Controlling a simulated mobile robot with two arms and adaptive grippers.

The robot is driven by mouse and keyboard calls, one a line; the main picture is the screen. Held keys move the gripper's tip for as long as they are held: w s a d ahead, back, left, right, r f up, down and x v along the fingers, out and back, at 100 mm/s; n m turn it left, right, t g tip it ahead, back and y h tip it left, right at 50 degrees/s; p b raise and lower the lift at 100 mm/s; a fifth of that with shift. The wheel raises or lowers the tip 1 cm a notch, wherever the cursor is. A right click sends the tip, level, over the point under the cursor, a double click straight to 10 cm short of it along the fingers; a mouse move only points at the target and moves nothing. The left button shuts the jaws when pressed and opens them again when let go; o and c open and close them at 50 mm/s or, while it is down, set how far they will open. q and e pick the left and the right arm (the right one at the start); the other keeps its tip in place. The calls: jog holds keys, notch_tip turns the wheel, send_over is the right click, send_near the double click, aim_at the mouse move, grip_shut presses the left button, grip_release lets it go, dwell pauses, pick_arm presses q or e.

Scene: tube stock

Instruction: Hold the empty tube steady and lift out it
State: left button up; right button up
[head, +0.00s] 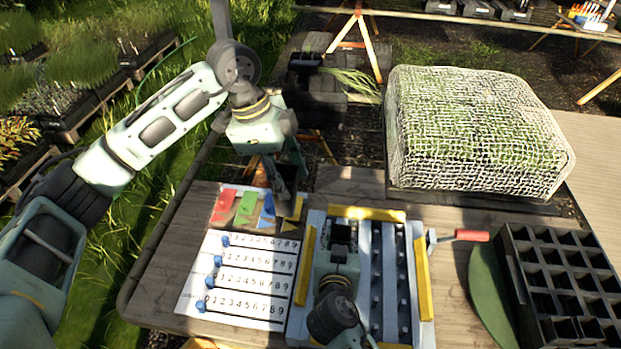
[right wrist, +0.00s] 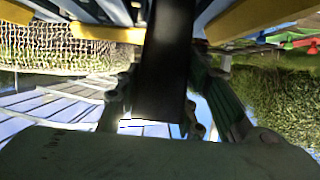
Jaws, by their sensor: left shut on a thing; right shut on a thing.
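My right gripper (right wrist: 155,105) is shut on a black square tube (right wrist: 165,60), with one finger on each side in the right wrist view. In the head view the tube's dark top (head: 341,232) shows in the blue-grey rack (head: 313,219) with yellow edge bars, and my right arm covers much of that rack. I cannot tell how deep the tube sits in it. My left gripper (head: 284,180) is shut beyond the rack's far left corner, above the coloured cards. It has a dark thing between its fingers, which I cannot make out clearly.
A white number sheet (head: 235,262) with blue markers lies left of the rack. A red-handled crank (head: 470,235) sticks out on the right. A black cell tray (head: 512,262) stands at the far right. A mesh-covered block (head: 475,130) stands behind.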

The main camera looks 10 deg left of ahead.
dwell(0.3)
jog(key=o, duration=1.2)
jog(key=shift+c, duration=0.2)
jog(key=v, duration=1.2)
